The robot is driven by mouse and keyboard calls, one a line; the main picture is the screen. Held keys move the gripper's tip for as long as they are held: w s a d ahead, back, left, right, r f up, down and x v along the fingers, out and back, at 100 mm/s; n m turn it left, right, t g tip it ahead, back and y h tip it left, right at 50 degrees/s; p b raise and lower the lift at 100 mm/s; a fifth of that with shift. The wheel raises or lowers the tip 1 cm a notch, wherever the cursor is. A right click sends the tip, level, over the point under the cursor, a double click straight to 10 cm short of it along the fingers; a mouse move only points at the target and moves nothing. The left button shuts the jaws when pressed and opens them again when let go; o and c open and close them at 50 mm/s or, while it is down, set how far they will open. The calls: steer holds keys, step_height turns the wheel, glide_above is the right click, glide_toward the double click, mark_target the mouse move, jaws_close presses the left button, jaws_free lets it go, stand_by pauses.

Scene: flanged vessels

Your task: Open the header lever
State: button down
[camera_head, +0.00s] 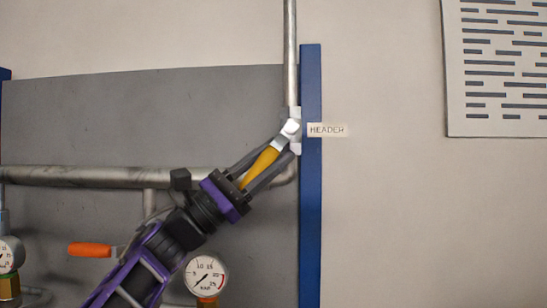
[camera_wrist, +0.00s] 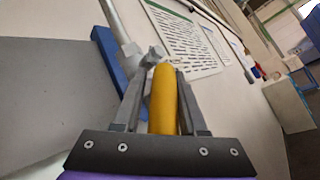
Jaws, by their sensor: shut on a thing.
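The header lever has a yellow grip (camera_head: 261,166) and a silver valve body (camera_head: 291,129) on a vertical pipe, beside a label reading HEADER (camera_head: 326,130). The lever slants down and left from the valve. My gripper (camera_head: 269,163) has its fingers on both sides of the yellow grip and is shut on it. In the wrist view the yellow grip (camera_wrist: 164,100) runs between my two fingers (camera_wrist: 157,95), with the valve body (camera_wrist: 153,56) just beyond their tips.
An orange lever (camera_head: 90,250) and a pressure gauge (camera_head: 207,275) sit lower down. A notice sheet (camera_head: 497,70) hangs on the otherwise bare right wall.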

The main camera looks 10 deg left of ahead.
steer(key=shift+d+f, duration=0.25)
steer(key=shift+f, duration=0.1)
steer(key=c, duration=0.8)
jaws_free()
steer(key=shift+c, duration=0.2)
steer(key=shift+o, duration=1.1)
steer(key=shift+s, duration=0.1)
steer(key=shift+r, duration=0.15)
steer(key=v, duration=1.7)
steer(key=shift+a, duration=0.25)
